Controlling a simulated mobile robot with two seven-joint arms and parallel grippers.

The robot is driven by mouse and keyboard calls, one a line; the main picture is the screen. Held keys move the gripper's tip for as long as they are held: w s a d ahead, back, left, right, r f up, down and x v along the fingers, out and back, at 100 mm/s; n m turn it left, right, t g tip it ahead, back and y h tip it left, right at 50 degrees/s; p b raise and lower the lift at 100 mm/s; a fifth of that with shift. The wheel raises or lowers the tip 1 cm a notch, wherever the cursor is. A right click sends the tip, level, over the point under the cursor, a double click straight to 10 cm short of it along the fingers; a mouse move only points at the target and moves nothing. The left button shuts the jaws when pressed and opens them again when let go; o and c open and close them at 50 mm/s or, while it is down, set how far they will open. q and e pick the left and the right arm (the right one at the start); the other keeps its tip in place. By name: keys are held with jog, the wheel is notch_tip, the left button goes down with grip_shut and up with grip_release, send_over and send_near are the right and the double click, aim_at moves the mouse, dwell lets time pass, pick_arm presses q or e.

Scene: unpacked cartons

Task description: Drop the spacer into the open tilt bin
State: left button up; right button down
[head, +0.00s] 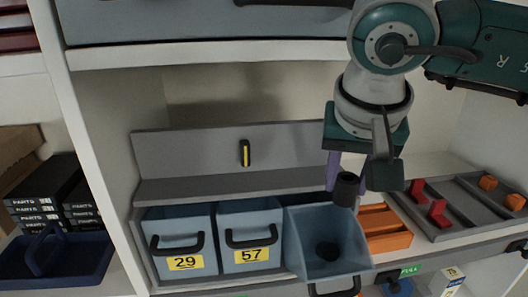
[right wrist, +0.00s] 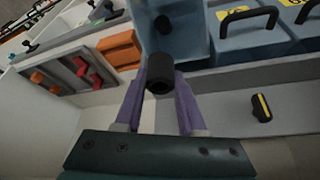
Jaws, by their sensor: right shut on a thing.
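The spacer is a short black cylinder (head: 346,189) with a hole in its end. My right gripper (head: 347,180) is shut on it with its purple fingers. It also shows between the fingertips in the right wrist view (right wrist: 160,73). The open tilt bin (head: 305,228) is blue, tipped forward, and stands right of the shut bins. In the head view the spacer overlaps the bin's back right rim; its exact height above it is hard to tell. A similar black piece (head: 328,251) lies inside the bin, also seen in the right wrist view (right wrist: 162,24). My left gripper is not in view.
Shut blue bins labelled 29 (head: 183,239) and 57 (head: 250,235) stand to the left. An orange bin (head: 384,228) and a grey tray (head: 455,222) with red and orange pieces lie to the right. A shelf (head: 210,54) runs above, behind my arm.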

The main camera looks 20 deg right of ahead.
jog(key=shift+f, duration=0.7)
jog(key=shift+c, duration=2.1)
grip_release()
jog(key=shift+r, duration=0.1)
